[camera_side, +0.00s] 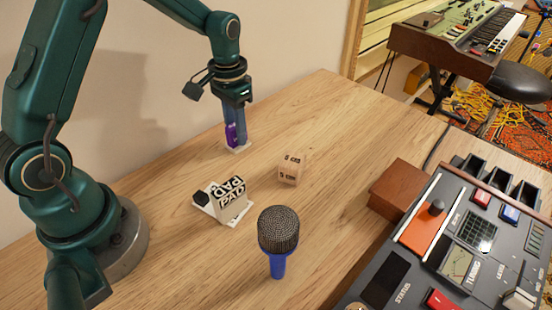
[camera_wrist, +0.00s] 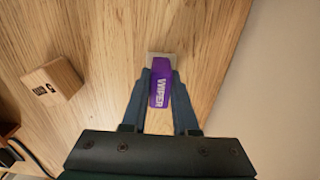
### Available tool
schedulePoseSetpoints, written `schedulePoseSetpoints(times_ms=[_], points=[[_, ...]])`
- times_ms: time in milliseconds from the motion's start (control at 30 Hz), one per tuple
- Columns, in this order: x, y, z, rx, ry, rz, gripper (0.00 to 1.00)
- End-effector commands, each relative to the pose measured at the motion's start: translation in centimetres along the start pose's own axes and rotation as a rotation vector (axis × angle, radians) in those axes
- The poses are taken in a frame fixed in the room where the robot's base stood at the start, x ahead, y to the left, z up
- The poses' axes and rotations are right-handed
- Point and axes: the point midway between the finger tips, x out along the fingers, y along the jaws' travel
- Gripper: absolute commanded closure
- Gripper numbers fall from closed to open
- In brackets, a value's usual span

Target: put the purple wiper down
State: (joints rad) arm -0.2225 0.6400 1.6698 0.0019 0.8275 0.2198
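The purple wiper (camera_side: 231,136) is upright at the far side of the wooden table, with a pale flat base at its lower end. In the wrist view the wiper (camera_wrist: 159,88) shows its white "WIPER" lettering. My gripper (camera_side: 237,128) points down over it. In the wrist view the fingers of my gripper (camera_wrist: 160,75) lie close against both sides of the wiper, shut on it. The pale base is at or just above the tabletop; I cannot tell whether it touches.
A wooden block (camera_side: 291,168) stands right of the wiper. A white "PAD" piece (camera_side: 231,200) and a microphone with a blue handle (camera_side: 278,240) are nearer. A brown box (camera_side: 397,188) and a control console (camera_side: 470,245) are at right. Bare table (camera_side: 300,115) lies beyond the block.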

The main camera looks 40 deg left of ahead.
Motion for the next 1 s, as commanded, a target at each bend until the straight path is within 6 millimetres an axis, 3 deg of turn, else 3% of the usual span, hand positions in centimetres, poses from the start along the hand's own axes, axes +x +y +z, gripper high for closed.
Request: schedulePoseSetpoints(times_ms=[33,67,467,567,1000], points=[[0.0,0.0,0.0,0.0,0.0,0.0,0.54],[0.0,0.0,0.0,0.0,0.0,0.0,0.43],[-0.5,0.0,-0.1,0.0,0.002,0.0,0.43],[-1.7,0.0,-0.1,0.0,0.005,-0.001,0.43],[-10.4,-0.1,-0.1,0.001,0.005,0.001,0.43]])
